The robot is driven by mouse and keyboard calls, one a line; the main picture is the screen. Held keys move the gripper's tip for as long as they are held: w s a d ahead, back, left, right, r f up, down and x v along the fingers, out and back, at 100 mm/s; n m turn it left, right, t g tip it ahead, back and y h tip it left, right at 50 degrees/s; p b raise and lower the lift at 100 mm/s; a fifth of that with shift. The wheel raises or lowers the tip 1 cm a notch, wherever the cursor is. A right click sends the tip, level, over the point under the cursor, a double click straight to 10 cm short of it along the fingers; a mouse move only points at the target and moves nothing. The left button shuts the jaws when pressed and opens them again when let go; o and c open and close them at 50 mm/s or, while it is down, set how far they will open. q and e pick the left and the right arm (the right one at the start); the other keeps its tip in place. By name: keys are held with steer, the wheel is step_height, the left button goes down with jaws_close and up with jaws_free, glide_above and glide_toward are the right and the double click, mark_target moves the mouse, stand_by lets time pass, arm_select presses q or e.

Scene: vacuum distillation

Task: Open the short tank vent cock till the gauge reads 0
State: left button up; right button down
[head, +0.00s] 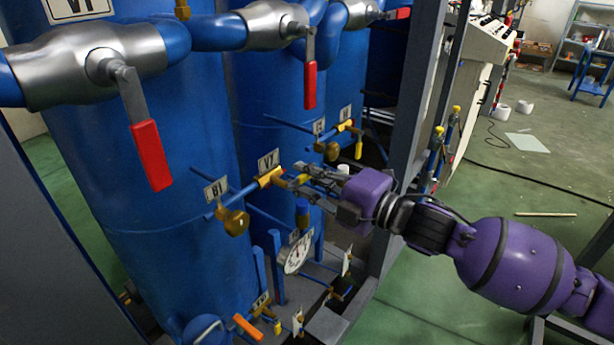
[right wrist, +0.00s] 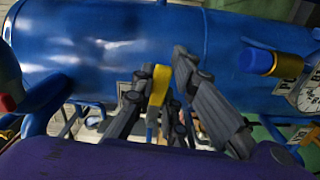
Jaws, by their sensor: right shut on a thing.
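My right gripper (head: 298,182) reaches in from the right at the blue tanks. Its fingers are shut on the yellow lever of the cock by the V7 tag (head: 268,160). The yellow lever (head: 268,178) sticks out to the left of the fingers. In the right wrist view the lever (right wrist: 158,86) stands between the two fingers (right wrist: 163,95). A round white gauge (head: 298,254) sits below; its needle is too small to read. A part of a white dial (right wrist: 312,95) shows at the right of the wrist view. My left gripper is not in view.
A brass fitting (head: 233,221) by the B1 tag (head: 216,190) is close on the left. Another yellow-handled cock (head: 345,126) is behind. Red-handled valves (head: 151,156) hang above. A grey post (head: 402,120) stands behind my wrist. Open green floor (head: 500,190) lies right.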

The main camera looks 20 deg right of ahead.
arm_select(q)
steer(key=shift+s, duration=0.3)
arm_select(e)
steer(key=shift+r+n, duration=0.2)
steer(key=shift+n, duration=0.1)
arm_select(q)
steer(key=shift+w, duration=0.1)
arm_select(e)
steer(key=c, duration=1.8)
jaws_free()
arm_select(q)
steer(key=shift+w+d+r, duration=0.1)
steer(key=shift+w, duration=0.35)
arm_select(e)
steer(key=shift+o, duration=0.4)
steer(key=shift+f, duration=0.1)
steer(key=shift+s+d, duration=0.1)
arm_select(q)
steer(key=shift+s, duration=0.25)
arm_select(e)
steer(key=v, duration=1.1)
steer(key=shift+s+d, duration=0.2)
steer(key=shift+s, duration=0.1)
